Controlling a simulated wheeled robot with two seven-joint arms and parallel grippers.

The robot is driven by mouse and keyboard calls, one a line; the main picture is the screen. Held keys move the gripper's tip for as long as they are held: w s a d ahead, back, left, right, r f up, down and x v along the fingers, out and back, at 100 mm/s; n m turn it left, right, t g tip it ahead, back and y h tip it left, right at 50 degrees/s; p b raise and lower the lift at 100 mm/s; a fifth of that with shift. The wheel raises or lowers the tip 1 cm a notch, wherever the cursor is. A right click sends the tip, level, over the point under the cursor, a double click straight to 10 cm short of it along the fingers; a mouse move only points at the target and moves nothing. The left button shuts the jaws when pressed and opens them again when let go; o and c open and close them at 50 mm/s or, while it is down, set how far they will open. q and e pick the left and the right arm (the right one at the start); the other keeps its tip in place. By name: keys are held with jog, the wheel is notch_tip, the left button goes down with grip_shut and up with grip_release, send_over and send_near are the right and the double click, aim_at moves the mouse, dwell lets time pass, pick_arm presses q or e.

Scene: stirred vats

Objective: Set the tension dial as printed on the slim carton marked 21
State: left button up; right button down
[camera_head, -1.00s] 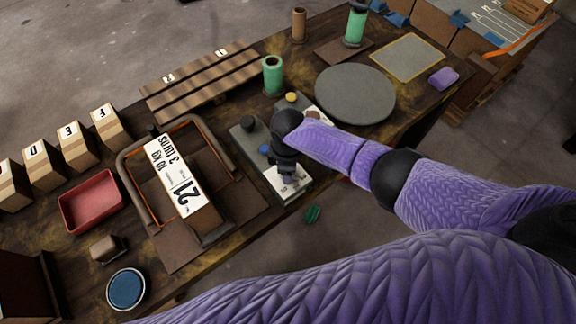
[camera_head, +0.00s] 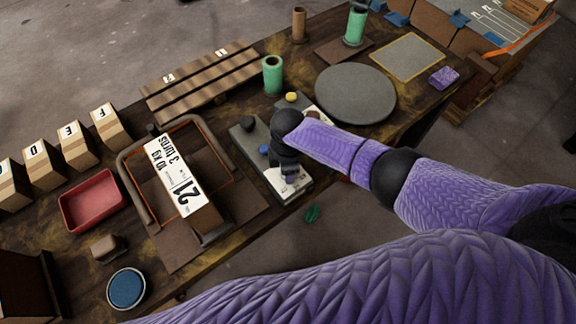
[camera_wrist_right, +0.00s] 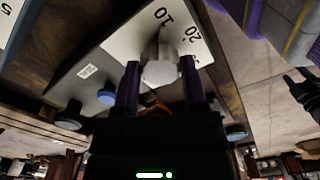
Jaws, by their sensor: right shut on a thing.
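The slim carton marked 21 (camera_head: 177,176) lies among orange-and-brown framing at left of centre in the head view. Its white label reads 21, 10 kg and 3 turns, turned nearly upside down. The tension dial's grey knob (camera_wrist_right: 160,62) is between my right gripper's fingers (camera_wrist_right: 160,90), which are shut on it. The dial's white plate (camera_wrist_right: 135,35) shows 10 and 20; the pointer cannot be made out. In the head view my right gripper (camera_head: 288,172) covers most of the dial. A dark forked shape at the right wrist view's edge looks like my left gripper (camera_wrist_right: 302,85); its jaws are unclear.
The dial's grey base carries a blue button (camera_wrist_right: 106,96) and a black knob (camera_wrist_right: 70,117). Beside it stand a green roll (camera_head: 272,76), a yellow button (camera_head: 291,97) and a grey round plate (camera_head: 355,94). A red tray (camera_head: 90,201) is at left.

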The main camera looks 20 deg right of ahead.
jog(key=shift+c, duration=0.7)
grip_release()
notch_tip(320, 180, up, 10)
jog(key=p, duration=0.5)
